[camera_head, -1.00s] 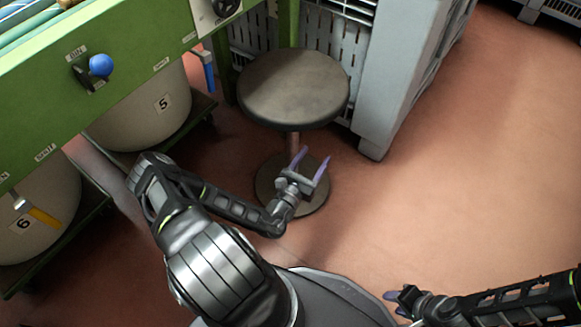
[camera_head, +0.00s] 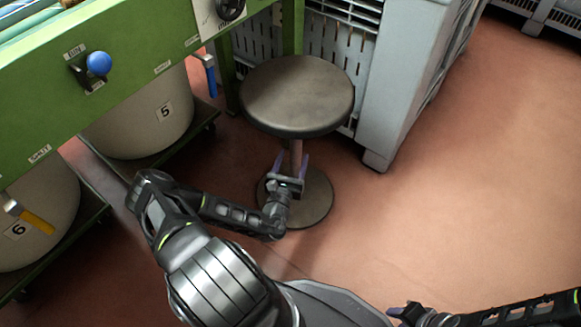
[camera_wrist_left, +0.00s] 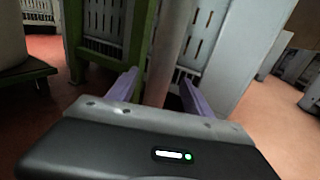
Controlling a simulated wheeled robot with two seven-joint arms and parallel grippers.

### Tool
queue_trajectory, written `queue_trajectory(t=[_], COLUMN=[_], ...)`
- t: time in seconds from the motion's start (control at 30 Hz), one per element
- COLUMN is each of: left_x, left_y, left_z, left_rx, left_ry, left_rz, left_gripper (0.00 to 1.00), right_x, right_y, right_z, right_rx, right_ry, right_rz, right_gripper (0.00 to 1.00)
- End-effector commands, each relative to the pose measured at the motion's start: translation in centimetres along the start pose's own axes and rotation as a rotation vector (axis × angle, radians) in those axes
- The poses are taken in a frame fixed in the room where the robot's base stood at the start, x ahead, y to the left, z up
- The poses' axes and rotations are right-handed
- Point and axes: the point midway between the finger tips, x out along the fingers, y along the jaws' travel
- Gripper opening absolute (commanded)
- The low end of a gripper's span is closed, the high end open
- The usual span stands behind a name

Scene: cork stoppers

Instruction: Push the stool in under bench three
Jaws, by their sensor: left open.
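The stool has a round dark seat (camera_head: 298,92), a thin post (camera_head: 295,153) and a round base (camera_head: 316,200) on the floor. It stands upright beside the end of the green bench (camera_head: 130,75); no number three is legible on it. My left gripper (camera_head: 290,164) is open below the seat, its purple fingers on either side of the post. In the left wrist view the post (camera_wrist_left: 168,55) rises between the fingers; I cannot tell whether they touch it. My right gripper (camera_head: 398,311) is at the bottom edge, away from the stool, its jaws unclear.
Bins marked 5 (camera_head: 150,120) and 6 (camera_head: 45,215) stand on low green trolleys under the bench. A large grey crate (camera_head: 400,90) stands close to the right of the stool. Red floor (camera_head: 480,190) is clear at the right.

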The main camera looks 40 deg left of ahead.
Motion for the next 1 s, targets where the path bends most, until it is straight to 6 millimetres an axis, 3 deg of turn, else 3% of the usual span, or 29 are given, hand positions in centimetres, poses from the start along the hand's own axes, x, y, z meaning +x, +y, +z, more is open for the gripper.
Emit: queue_trajectory(t=[0.3, 0.67, 1.0], left_x=[4.1, 4.8, 4.8], left_y=[0.0, 0.0, 0.0], left_z=[-0.2, -0.1, -0.1], left_rx=[0.002, 0.001, 0.000], left_ry=[-0.001, 0.001, 0.001], left_rz=[0.000, 0.000, 0.000], left_gripper=[0.59, 0.59, 0.34], right_x=[2.1, 2.1, 2.1], right_y=[0.6, 0.6, 0.6], right_z=[-0.2, -0.2, -0.2], right_rx=[0.001, 0.001, 0.001], right_ry=[0.009, 0.012, 0.012], right_rz=[0.000, 0.000, 0.000], right_gripper=[0.36, 0.36, 0.36])
